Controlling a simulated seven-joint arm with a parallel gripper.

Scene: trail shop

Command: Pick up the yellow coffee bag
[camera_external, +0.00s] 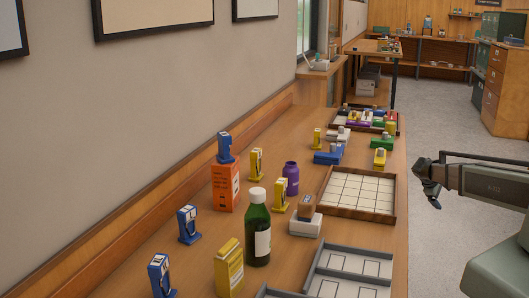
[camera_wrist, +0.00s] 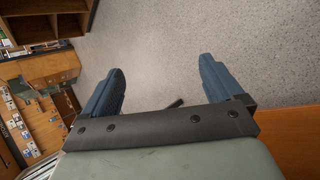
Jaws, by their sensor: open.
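A yellow bag-shaped pack (camera_external: 229,270) with printing on its front stands upright on the wooden table at the near side, left of a green bottle. It looks like the coffee bag, but its label is too small to read. My gripper (camera_external: 428,180) is beyond the table's right edge, well apart from the pack. In the wrist view my gripper (camera_wrist: 162,66) has its two blue fingers spread with nothing between them; the floor shows beyond. I cannot make out the pack in the wrist view.
A green bottle (camera_external: 257,232) stands close beside the pack, and a blue item (camera_external: 161,276) is left of it. An orange box (camera_external: 225,187) stands behind. A grey tray (camera_external: 310,283) and a wooden gridded tray (camera_external: 325,203) lie to the right. Several smaller yellow items stand farther back.

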